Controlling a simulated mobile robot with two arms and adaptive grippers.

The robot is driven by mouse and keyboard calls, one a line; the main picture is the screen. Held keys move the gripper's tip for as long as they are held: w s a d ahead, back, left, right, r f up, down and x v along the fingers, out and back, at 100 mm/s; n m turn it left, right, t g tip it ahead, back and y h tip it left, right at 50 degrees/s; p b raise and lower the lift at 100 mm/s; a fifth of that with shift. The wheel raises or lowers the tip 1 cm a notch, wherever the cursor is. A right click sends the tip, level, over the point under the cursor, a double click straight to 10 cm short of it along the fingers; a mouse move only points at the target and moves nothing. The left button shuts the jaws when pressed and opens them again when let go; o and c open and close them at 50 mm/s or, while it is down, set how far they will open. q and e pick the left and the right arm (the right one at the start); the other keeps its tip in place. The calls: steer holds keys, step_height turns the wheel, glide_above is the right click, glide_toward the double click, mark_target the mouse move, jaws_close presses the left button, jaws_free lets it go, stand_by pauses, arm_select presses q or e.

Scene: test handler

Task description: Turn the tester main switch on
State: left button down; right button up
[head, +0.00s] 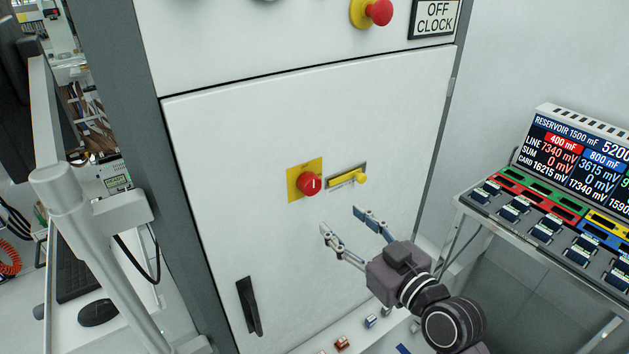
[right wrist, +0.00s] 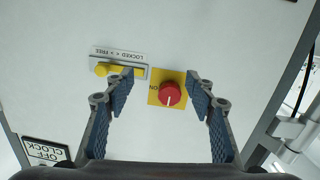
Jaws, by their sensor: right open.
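The main switch is a red rotary knob (head: 308,184) on a yellow plate (head: 293,192) on the white cabinet door. In the right wrist view the knob (right wrist: 170,94) has a white pointer line toward the bottom of the picture, and an upside-down ON label is left of it. Beside the knob is a yellow slide latch (head: 350,179) with a LOCKED/FREE label (right wrist: 118,54); its round knob is at the right end in the head view. My right gripper (head: 342,221) is open and empty, below and apart from the switch, its fingers toward the door. My left gripper is not in view.
A black door handle (head: 249,306) is low on the door. A red emergency button (head: 378,12) and an OFF CLOCK sign (head: 434,18) are above. A display panel (head: 575,150) with card slots stands at right. A grey post (head: 95,240) is at left.

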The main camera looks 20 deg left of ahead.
steer(key=n+y, duration=0.1)
glide_toward(314, 187)
steer(key=x, duration=0.2)
steer(key=shift+p+x, duration=1.05)
steer(key=shift+x, duration=2.65)
steer(key=c, duration=1.2)
